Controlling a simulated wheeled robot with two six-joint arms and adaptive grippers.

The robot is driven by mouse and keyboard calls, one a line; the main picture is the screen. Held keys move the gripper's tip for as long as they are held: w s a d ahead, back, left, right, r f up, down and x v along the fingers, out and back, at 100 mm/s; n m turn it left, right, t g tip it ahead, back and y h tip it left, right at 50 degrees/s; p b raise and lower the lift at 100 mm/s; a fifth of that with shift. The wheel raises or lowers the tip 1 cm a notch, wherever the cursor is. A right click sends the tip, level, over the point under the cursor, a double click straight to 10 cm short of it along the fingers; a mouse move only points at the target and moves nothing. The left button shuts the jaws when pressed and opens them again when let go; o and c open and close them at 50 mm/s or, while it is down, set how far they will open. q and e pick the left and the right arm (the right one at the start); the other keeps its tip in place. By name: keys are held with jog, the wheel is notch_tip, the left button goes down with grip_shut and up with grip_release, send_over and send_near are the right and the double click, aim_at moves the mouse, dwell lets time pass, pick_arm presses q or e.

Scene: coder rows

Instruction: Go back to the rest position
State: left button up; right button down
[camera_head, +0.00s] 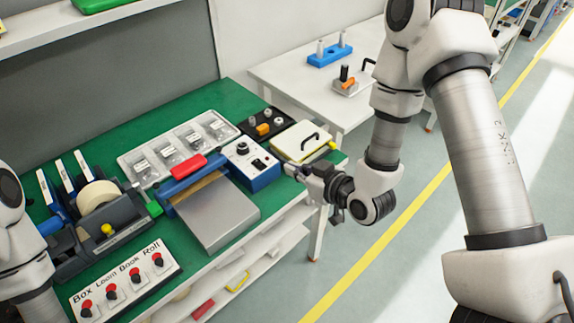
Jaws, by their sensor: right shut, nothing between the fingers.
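My right arm comes in from the right side of the view. Its gripper (293,169) points left over the right end of the green bench top (225,96), close to the blue and white box (251,165) and the cream case (300,142). It is shut and holds nothing. Whether it touches the box or the case, I cannot tell. Links of my left arm show at the left edge, but its gripper is out of view.
The bench holds a clear compartment tray (179,147), a heat-sealer-like machine (217,211) with a red handle, a tape dispenser (98,210) and a labelled button panel (124,281). A white table (290,75) stands behind. Floor (400,245) right of the bench is clear.

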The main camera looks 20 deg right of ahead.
jog(key=s+f+g+h, duration=0.1)
jog(key=s+f+g, duration=0.2)
jog(key=s+f, duration=0.45)
jog(key=s+f+g+h, duration=0.1)
jog(key=s+f+g, duration=0.25)
jog(key=f, duration=0.65)
jog(key=s+d+f+m+g+h, duration=0.1)
jog(key=s+f+m+g, duration=0.1)
jog(key=s, duration=0.5)
jog(key=s+d+f+m+g+h, duration=0.1)
jog(key=s+d+f+m+g, duration=0.1)
jog(key=s, duration=0.5)
jog(key=shift+d+f+g+h, duration=0.15)
jog(key=shift+f+g+h, duration=0.25)
jog(key=shift+f+g, duration=0.65)
